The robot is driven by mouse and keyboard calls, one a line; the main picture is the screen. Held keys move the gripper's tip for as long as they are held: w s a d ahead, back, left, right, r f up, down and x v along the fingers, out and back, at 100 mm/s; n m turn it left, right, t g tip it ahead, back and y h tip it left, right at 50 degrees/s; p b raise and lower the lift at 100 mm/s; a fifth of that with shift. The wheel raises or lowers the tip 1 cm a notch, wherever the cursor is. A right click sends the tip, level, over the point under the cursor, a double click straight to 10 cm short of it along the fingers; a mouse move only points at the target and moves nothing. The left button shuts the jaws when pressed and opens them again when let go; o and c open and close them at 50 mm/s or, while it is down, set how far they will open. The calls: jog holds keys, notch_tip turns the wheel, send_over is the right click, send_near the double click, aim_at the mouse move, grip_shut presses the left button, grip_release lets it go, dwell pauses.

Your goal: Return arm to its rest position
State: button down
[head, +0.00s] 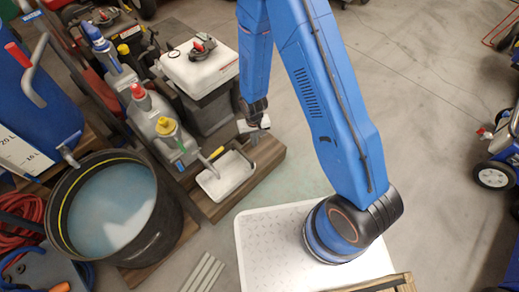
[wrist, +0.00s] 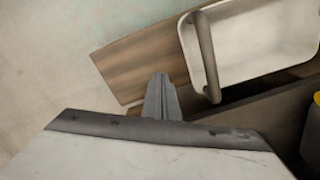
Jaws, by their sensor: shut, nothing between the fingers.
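My gripper (head: 254,138) hangs at the end of my blue arm (head: 325,110), which reaches down from the top of the head view. Its fingers are shut and empty, low above the wooden board (head: 262,158). In the wrist view the grey fingers (wrist: 162,92) sit together over the edge of that board (wrist: 135,60). A white tray (head: 232,180) with a bar handle lies just beside the gripper; the tray also shows at the upper right of the wrist view (wrist: 270,35).
A black tub (head: 178,225) of pale blue liquid stands at the left. Several grey capped bottles (head: 155,125) and a white-topped machine (head: 200,68) stand behind. A white textured plate (head: 265,250) lies under my arm's base.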

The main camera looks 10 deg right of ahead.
dwell(0.3)
jog(key=s+d+r+t, duration=0.1)
jog(key=d+r, duration=0.3)
jog(key=r, duration=0.7)
jog(key=d+r, duration=0.3)
jog(key=r, duration=0.7)
jog(key=s+d+r+t, duration=0.1)
jog(key=d+r, duration=0.3)
jog(key=r, duration=0.7)
jog(key=s+d+r+t, duration=0.1)
jog(key=s+d+r, duration=0.2)
jog(key=s+r, duration=0.3)
jog(key=s+d+r+t, duration=0.1)
jog(key=s+d+r, duration=0.2)
jog(key=s+r, duration=0.2)
jog(key=s+d+r+m, duration=0.1)
jog(key=s+d+r, duration=0.2)
jog(key=s+r, duration=0.3)
jog(key=s, duration=0.4)
jog(key=shift+s+d+r+t, duration=0.25)
jog(key=shift+s+r+t, duration=0.05)
jog(key=shift+t, duration=0.1)
